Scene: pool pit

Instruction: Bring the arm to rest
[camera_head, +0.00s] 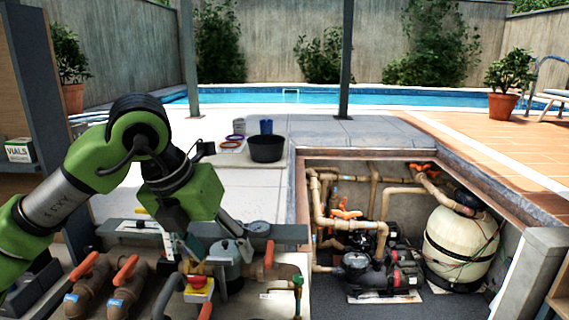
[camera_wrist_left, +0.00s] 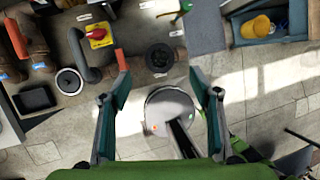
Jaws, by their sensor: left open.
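My left arm, green and grey, comes in from the left in the head view and bends down over a bench of pipework. My left gripper (camera_head: 212,236) points down above the bench, partly hidden behind its own green wrist. In the left wrist view the two fingers of the left gripper (camera_wrist_left: 160,78) stand wide apart with nothing held between them. Below and between them are a dark round fitting (camera_wrist_left: 160,57) and a pale round object (camera_wrist_left: 168,108), both apart from the fingers as far as I can tell. My right gripper is not in view.
Orange-handled valves (camera_head: 126,270) and a red-and-yellow switch (camera_head: 199,287) stand close below the arm. A black tub (camera_head: 266,148) is on the paving. The open pit at right holds a pump (camera_head: 360,272) and a cream tank (camera_head: 455,245). A shelf unit (camera_head: 30,90) rises at left.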

